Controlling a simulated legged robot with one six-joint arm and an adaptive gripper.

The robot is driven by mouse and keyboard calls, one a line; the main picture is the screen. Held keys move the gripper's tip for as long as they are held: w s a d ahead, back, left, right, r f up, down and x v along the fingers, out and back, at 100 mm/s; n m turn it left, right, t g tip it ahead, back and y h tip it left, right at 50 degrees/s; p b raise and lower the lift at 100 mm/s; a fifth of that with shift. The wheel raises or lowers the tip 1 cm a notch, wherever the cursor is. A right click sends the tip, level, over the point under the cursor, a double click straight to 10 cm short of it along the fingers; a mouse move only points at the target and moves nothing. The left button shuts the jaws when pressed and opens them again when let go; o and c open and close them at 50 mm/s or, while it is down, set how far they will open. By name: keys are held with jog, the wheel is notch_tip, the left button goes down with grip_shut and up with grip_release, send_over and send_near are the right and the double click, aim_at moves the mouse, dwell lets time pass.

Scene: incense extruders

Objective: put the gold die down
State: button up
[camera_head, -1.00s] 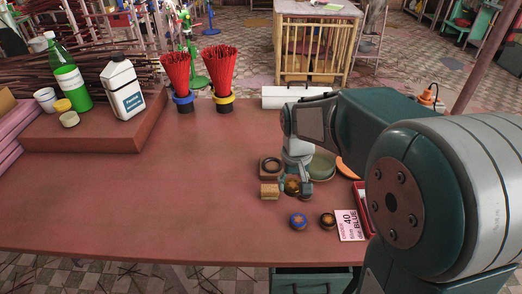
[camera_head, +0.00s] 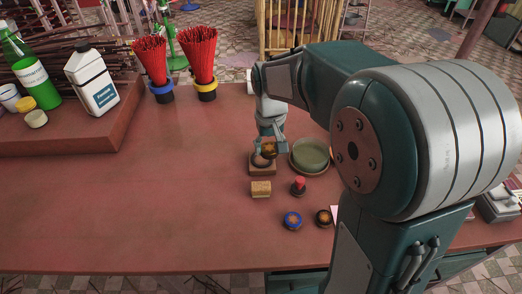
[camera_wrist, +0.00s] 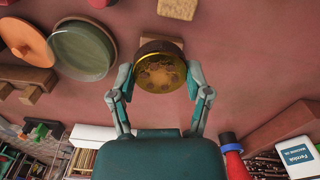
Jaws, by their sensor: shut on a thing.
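The gold die (camera_wrist: 159,72) is a round, brassy disc with small holes in its face. In the wrist view it sits between both fingertips of my gripper (camera_wrist: 160,82), which is shut on it. In the head view my gripper (camera_head: 270,146) holds the gold die (camera_head: 270,150) above the square wooden stand (camera_head: 263,169) with a dark ring on top. The die overlaps the ring in this view, and I cannot tell whether they touch. Most of the stand is hidden behind the die in the wrist view.
A green bowl (camera_head: 311,153) stands right of the stand. A small wooden block (camera_head: 261,189) and a red-topped piece (camera_head: 298,186) lie nearer, with a blue-rimmed die (camera_head: 293,220) and a dark die (camera_head: 323,217) at the front.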

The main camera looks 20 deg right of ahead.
send_over(261, 159)
notch_tip(261, 159, down, 7)
jog(key=shift+s+f, duration=0.1)
jog(key=shift+f, duration=1.75)
jog(key=shift+f, duration=0.6)
jog(key=o, duration=1.4)
jog(key=shift+c, duration=0.2)
jog(key=shift+r, duration=0.1)
